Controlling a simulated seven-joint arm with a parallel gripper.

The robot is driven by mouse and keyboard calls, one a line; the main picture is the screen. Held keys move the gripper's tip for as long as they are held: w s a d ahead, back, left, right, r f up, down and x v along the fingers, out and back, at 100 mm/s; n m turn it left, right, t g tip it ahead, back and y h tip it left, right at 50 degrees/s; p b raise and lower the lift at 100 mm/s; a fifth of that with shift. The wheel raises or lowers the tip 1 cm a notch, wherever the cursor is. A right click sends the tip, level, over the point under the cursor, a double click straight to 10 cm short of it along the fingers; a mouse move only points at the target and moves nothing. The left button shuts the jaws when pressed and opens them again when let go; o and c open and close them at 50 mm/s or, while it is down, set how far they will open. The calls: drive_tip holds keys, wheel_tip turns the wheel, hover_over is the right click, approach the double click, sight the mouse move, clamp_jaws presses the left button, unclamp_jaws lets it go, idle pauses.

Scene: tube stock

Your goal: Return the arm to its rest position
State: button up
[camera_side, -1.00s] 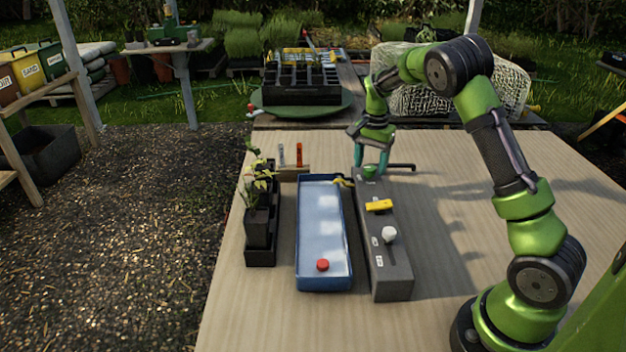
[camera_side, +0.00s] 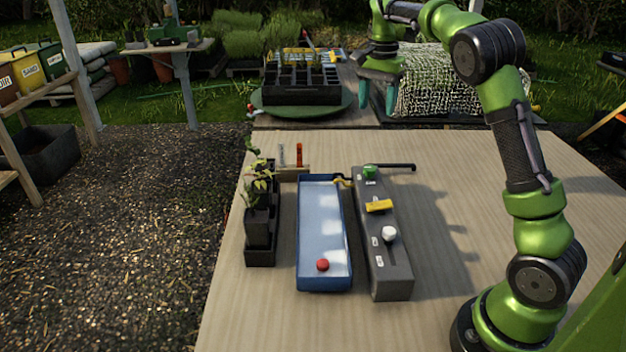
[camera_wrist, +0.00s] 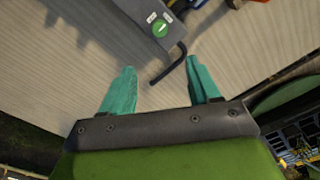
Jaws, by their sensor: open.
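My gripper (camera_side: 377,97) is raised above the far edge of the table in the side view, with its two teal fingers spread and nothing between them. The grey control box (camera_side: 394,270) stands on the table below and nearer the camera, clear of the fingers. Its green knob (camera_side: 370,172) is at the far end, and it also shows in the wrist view (camera_wrist: 161,29).
A blue tray (camera_side: 324,284) with a red ball-like piece (camera_side: 323,265) lies left of the box. Potted plants (camera_side: 258,225) stand further left. A black bent rod (camera_side: 402,167) sticks out from the box's far end. A round green turntable (camera_side: 345,103) with a black cell tray is behind the table.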

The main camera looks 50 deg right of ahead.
drive_tip(key=s+a+f+n+t+y, duration=0.1)
drive_tip(key=s+a+n+t+y, duration=0.1)
drive_tip(key=s+a+n+t, duration=0.5)
drive_tip(key=s+a+n, duration=0.5)
drive_tip(key=s+a, duration=0.8)
drive_tip(key=a, duration=0.3)
drive_tip(key=shift+s+a, duration=0.15)
drive_tip(key=shift+f, duration=0.1)
